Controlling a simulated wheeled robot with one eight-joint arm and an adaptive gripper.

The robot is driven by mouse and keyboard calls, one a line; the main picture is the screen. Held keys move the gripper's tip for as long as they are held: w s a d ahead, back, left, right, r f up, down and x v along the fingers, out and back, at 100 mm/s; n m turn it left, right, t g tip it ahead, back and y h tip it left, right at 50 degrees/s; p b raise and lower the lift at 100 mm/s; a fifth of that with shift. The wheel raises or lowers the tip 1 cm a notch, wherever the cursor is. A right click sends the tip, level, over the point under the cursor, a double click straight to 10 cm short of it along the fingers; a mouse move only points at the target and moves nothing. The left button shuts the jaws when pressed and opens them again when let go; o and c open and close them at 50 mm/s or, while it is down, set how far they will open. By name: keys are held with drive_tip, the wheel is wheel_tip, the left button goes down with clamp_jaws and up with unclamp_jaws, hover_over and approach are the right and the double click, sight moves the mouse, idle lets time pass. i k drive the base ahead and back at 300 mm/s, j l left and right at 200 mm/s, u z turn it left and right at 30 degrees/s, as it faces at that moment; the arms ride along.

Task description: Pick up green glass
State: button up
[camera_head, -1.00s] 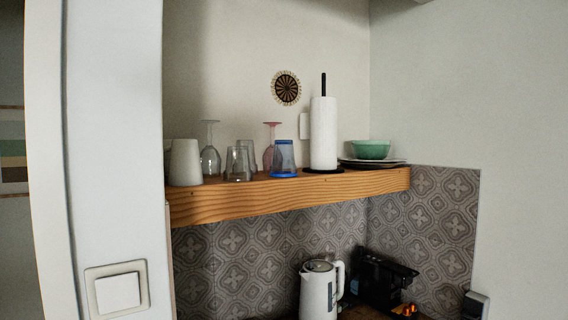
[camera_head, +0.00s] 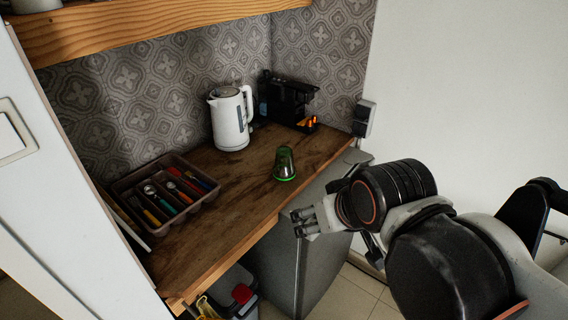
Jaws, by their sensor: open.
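The green glass (camera_head: 285,165) stands upside down or tapered upward on the wooden counter (camera_head: 225,215), near its front right edge, with a bright green band at its base. My gripper (camera_head: 300,223) is in front of the counter's front edge, below and slightly right of the glass in the picture. It is open, apart from the glass, with nothing seen between its fingers.
A white kettle (camera_head: 230,118) and a black coffee machine (camera_head: 287,98) stand behind the glass. A cutlery tray (camera_head: 165,195) lies at the left. A wooden shelf (camera_head: 130,28) hangs above. Bare counter lies between tray and glass.

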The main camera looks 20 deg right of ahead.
sight(284, 168)
drive_tip(key=i+l, duration=0.15)
drive_tip(key=l, duration=0.3)
drive_tip(key=i+l, duration=0.1)
drive_tip(key=l, duration=0.3)
drive_tip(key=i+l, duration=0.15)
drive_tip(key=l, duration=0.3)
